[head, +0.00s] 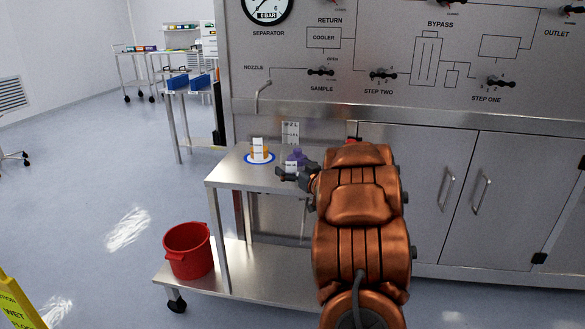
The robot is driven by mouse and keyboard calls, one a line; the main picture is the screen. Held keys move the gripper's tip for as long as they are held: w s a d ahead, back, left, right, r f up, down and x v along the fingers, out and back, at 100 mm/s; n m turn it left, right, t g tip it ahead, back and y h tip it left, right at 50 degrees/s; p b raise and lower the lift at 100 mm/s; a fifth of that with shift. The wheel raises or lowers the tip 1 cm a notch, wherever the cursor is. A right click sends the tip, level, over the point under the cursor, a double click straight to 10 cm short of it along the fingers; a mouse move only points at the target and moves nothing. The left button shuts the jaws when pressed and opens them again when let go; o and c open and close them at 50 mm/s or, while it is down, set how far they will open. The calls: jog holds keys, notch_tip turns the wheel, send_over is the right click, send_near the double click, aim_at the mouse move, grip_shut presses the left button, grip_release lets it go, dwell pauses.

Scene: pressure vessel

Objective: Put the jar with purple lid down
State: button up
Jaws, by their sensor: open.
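The jar with purple lid (296,156) is on or just above the right part of the small steel cart top (228,173). It looks upright, but it is small and partly hidden behind my gripper, so I cannot tell whether its base touches the surface. My gripper (288,171) is open at the near side of this jar, its dark fingers pointing left. Whether the fingers touch the jar is unclear. My copper-coloured arm covers the cart's right side.
A red bucket (188,251) sits on the cart's lower shelf. The steel panel (420,60) rises behind. The cart top's front left is clear.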

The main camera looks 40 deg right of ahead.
jog(key=shift+s+r, duration=0.15)
jog(key=shift+r, duration=0.05)
jog(key=s+a+p, duration=0.1)
jog(key=s+a, duration=0.1)
jog(key=s, duration=0.9)
jog(key=shift+s, duration=0.3)
jog(key=shift+a, duration=0.1)
